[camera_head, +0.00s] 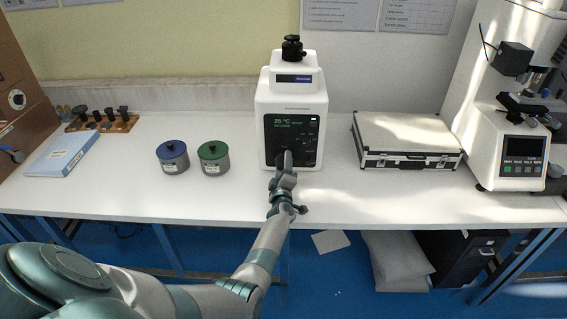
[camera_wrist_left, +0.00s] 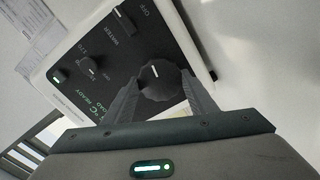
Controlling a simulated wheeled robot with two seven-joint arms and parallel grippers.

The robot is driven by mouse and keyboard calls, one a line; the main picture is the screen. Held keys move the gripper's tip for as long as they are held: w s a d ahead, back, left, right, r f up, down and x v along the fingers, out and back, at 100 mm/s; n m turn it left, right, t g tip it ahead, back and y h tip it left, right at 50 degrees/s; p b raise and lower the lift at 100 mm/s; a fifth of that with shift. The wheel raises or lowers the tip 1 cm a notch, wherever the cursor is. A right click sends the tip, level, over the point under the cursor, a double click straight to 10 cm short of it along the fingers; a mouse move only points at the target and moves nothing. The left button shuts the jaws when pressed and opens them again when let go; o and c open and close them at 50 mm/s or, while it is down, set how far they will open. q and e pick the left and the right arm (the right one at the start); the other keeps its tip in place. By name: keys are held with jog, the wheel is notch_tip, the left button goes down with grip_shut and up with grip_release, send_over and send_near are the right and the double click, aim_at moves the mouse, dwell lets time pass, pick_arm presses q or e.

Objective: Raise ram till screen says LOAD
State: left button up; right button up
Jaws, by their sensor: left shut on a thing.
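A white tester (camera_head: 291,92) with a black front panel stands at the middle of the bench. Its screen (camera_head: 289,123) shows "25 °C READY" in green, with a smaller line below that I cannot read surely. The ram is not clearly seen. My right gripper is not in view.
Blue-lidded (camera_head: 172,157) and green-lidded (camera_head: 213,158) tins stand left of the tester. A silver-edged case (camera_head: 405,137) lies to its right, with another tester (camera_head: 510,150) beyond. Smaller knobs (camera_wrist_left: 88,70) sit on the panel beside the gripped one.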

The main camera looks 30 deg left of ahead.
pick_arm(q)
jog(key=shift+m, duration=0.9)
jog(key=shift+f, duration=0.1)
jog(key=o, duration=1.1)
jog(key=shift+c, duration=0.2)
jog(key=shift+s+d+p, duration=0.1)
jog(key=shift+p, duration=0.3)
jog(key=shift+s+d+p, duration=0.3)
jog(key=shift+s+p, duration=0.2)
jog(key=p+v, duration=0.7)
jog(key=v, duration=0.7)
jog(key=shift+s, duration=0.3)
jog(key=shift+s+d, duration=0.45)
jog(key=shift+s, duration=0.15)
